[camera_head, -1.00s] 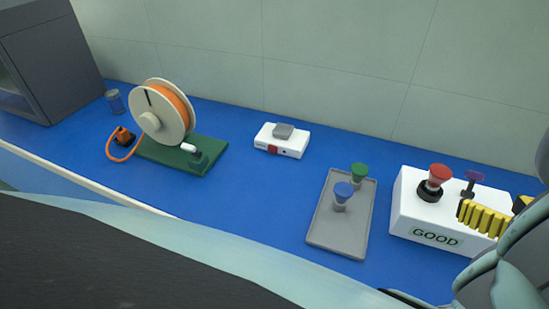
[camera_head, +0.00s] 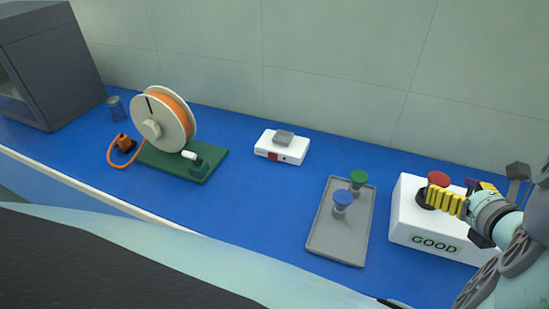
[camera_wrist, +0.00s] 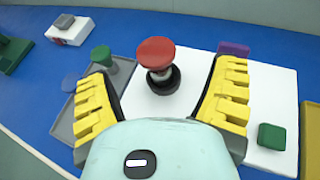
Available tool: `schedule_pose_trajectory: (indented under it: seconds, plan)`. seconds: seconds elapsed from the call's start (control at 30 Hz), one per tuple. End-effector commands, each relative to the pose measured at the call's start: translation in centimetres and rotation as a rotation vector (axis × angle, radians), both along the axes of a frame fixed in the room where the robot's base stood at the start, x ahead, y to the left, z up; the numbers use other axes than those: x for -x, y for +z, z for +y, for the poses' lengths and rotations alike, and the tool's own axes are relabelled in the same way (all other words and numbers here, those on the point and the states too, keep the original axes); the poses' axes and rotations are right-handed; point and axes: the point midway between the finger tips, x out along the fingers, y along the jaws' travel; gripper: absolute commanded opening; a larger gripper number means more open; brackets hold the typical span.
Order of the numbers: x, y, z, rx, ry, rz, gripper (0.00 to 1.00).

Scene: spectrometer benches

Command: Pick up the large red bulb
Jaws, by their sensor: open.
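The large red bulb (camera_head: 439,178) stands upright in a black round socket on the white box (camera_head: 412,222) marked GOOD. In the wrist view the red bulb (camera_wrist: 156,54) has a wide red top over a grey stem, and sits just beyond and between the fingers. My gripper (camera_wrist: 160,85) is open and empty, its yellow padded fingers on either side of the bulb's line.
A grey tray (camera_head: 322,246) left of the box holds a blue bulb (camera_head: 343,198) and a green bulb (camera_head: 358,177). A purple piece (camera_wrist: 233,48) and a green piece (camera_wrist: 271,136) are on the box. A white device (camera_head: 281,148) and an orange spool (camera_head: 162,118) stand further left.

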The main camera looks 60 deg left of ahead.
Motion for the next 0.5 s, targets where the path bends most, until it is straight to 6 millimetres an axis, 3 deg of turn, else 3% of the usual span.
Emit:
schedule_pose_trajectory:
  seconds: [0.5]
  plan:
    - [-2.0,-1.0,4.0,-0.004,0.003,-0.004,0.84]
